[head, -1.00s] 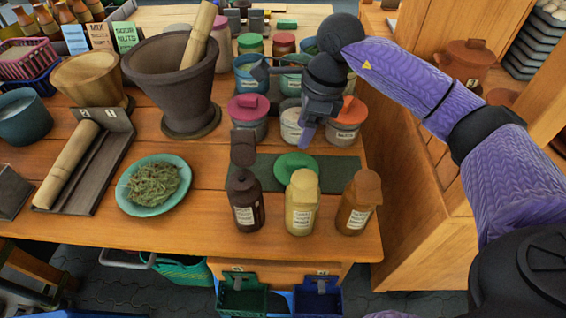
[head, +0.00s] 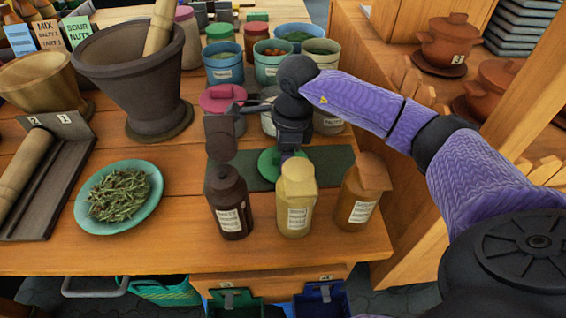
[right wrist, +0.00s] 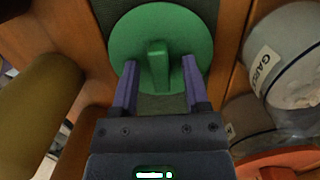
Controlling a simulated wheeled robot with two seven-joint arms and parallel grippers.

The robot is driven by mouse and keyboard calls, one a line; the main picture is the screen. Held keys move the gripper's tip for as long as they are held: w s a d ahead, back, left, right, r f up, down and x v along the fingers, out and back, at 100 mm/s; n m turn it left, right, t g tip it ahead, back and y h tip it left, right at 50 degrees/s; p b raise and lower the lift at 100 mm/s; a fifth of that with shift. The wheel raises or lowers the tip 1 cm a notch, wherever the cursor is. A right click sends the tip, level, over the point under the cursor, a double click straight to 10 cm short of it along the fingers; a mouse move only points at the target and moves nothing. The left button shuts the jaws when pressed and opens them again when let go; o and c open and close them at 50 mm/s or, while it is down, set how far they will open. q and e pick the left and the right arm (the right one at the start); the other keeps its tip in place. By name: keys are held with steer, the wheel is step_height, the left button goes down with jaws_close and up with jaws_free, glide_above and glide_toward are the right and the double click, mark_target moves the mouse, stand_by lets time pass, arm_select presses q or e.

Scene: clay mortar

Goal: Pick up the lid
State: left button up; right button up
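The green lid (right wrist: 185,40), round with a raised bar handle (right wrist: 158,65), lies on a dark green mat (head: 335,160). In the head view the lid (head: 268,166) is partly hidden by my right gripper (head: 287,155) and a yellow bottle. In the right wrist view my right gripper (right wrist: 160,70) is open, with one finger on each side of the handle and a gap to each. The fingertips overlap the lid's near edge in that view; I cannot tell their exact height above it. My left gripper is out of view.
Brown (head: 229,205), yellow (head: 296,198) and orange-brown (head: 362,192) bottles stand along the table's front. Jars crowd close behind, including a pink-lidded one (head: 222,98) and a labelled white one (right wrist: 290,60). A mortar (head: 130,75) and herb plate (head: 92,217) stand left.

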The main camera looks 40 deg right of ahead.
jaws_close()
